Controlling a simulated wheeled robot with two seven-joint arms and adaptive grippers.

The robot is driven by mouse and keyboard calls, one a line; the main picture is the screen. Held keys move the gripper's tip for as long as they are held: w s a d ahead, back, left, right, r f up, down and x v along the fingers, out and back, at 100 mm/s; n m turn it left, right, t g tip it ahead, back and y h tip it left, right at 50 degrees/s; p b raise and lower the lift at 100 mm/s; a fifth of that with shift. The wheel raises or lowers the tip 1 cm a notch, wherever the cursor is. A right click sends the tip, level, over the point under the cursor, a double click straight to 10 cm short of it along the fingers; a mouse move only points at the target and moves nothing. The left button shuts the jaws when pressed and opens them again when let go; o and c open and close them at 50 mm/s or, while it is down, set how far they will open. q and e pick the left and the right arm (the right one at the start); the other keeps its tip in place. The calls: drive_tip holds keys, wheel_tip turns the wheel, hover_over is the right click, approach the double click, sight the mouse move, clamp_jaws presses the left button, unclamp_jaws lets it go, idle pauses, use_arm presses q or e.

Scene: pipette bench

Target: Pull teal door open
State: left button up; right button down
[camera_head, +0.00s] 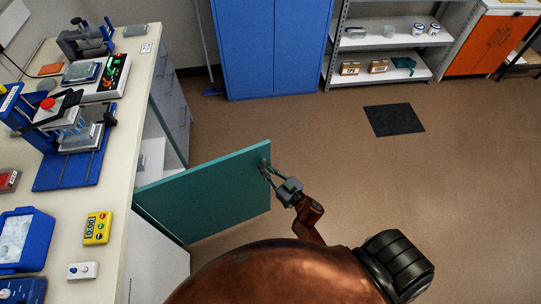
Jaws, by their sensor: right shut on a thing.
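The teal door (205,193) belongs to the cabinet under the bench on the left. It stands swung out from the bench, with the cabinet opening (152,150) showing behind it. My right gripper (266,169) is at the door's free edge, near its upper right corner, and is shut there on the door or its handle. The handle itself is too small to make out behind the fingers. My left gripper is not in view.
The bench top (122,150) carries a blue pipetting device (65,172), a yellow timer (97,228) and a blue ice box (22,240). A blue cabinet (270,45) and shelves (385,43) stand at the back. A dark mat (394,120) lies on otherwise clear floor at right.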

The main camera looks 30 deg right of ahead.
drive_tip(key=shift+s, duration=0.2)
drive_tip(key=c, duration=2.1)
unclamp_jaws()
drive_tip(key=shift+s, duration=0.15)
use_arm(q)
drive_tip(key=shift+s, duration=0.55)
use_arm(e)
drive_tip(key=v, duration=1.1)
drive_tip(key=shift+s+d, duration=0.15)
drive_tip(key=shift+s, duration=0.2)
